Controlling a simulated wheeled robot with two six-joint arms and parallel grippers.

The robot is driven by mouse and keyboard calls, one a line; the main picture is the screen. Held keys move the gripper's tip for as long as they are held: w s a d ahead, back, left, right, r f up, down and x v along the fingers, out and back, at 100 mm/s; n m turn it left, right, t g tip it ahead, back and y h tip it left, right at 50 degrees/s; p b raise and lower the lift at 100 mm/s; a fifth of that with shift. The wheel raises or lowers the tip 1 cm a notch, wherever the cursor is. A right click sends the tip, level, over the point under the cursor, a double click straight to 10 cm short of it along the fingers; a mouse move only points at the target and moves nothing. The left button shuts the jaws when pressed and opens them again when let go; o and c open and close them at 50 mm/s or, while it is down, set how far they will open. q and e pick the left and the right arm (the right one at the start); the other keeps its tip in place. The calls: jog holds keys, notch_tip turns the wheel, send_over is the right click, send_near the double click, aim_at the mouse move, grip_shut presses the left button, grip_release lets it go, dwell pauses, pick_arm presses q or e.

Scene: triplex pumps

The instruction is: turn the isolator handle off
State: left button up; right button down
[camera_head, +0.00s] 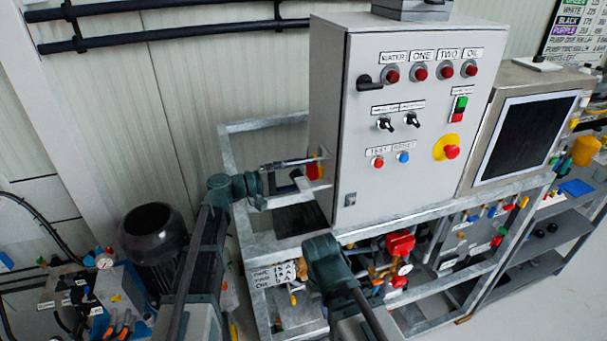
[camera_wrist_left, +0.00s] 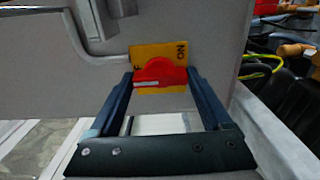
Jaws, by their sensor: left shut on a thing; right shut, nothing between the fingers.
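The isolator handle (camera_wrist_left: 160,72) is a red knob with a pale line across its grip, on a yellow plate (camera_wrist_left: 178,51). Lettering that reads ON upside down shows at the plate's upper right in the left wrist view. The handle also shows in the head view as a red patch (camera_head: 314,170) on the cabinet's left side. My left gripper (camera_head: 308,174) is shut on the handle, one finger at each end of the grip. My right gripper (camera_head: 322,256) is lower, in front of the frame, apart from the handle; its fingers are mostly hidden behind its wrist.
The grey control cabinet (camera_head: 355,140) stands on a metal frame (camera_head: 390,230). A bent metal bar (camera_wrist_left: 88,38) runs close to the handle at upper left in the wrist view. Pipes and a red valve part (camera_head: 400,243) sit near my right arm. A dark motor (camera_head: 153,232) stands left.

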pick_arm(q)
jog(key=o, duration=1.2)
jog(key=shift+c, duration=0.2)
jog(key=shift+a, duration=0.1)
jog(key=v, duration=1.3)
jog(key=shift+a, duration=0.35)
jog(key=shift+s, duration=0.1)
